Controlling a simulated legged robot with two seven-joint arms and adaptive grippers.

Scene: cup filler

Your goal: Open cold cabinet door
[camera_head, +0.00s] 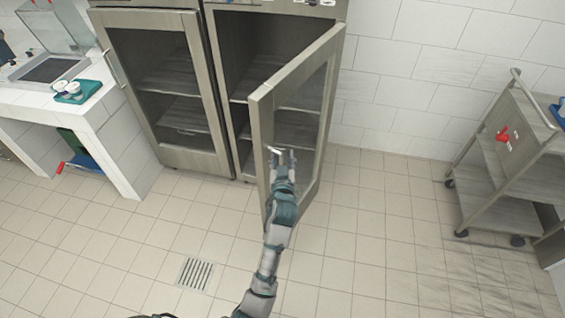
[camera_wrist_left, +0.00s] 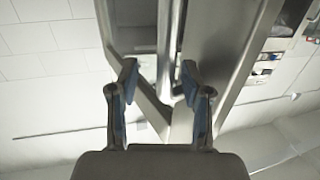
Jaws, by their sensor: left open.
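The cold cabinet has two bays; the left bay's glass door (camera_head: 160,88) is shut. The right bay's door (camera_head: 262,135) stands swung out into the room, hinged at its right, and shelves (camera_head: 262,70) show behind it. My left gripper (camera_head: 281,155) is open at the door's lower part, in front of its glass. In the left wrist view my left gripper (camera_wrist_left: 158,85) has its fingers apart on either side of a narrow metal part of the door (camera_wrist_left: 170,50). I cannot tell whether they touch it. My right gripper is not in view.
A white tiled counter (camera_head: 105,103) with a teal tray (camera_head: 78,92) stands at the left. A metal trolley (camera_head: 505,160) on wheels stands at the right. A floor drain (camera_head: 195,274) lies at the front. The floor between door and trolley is clear.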

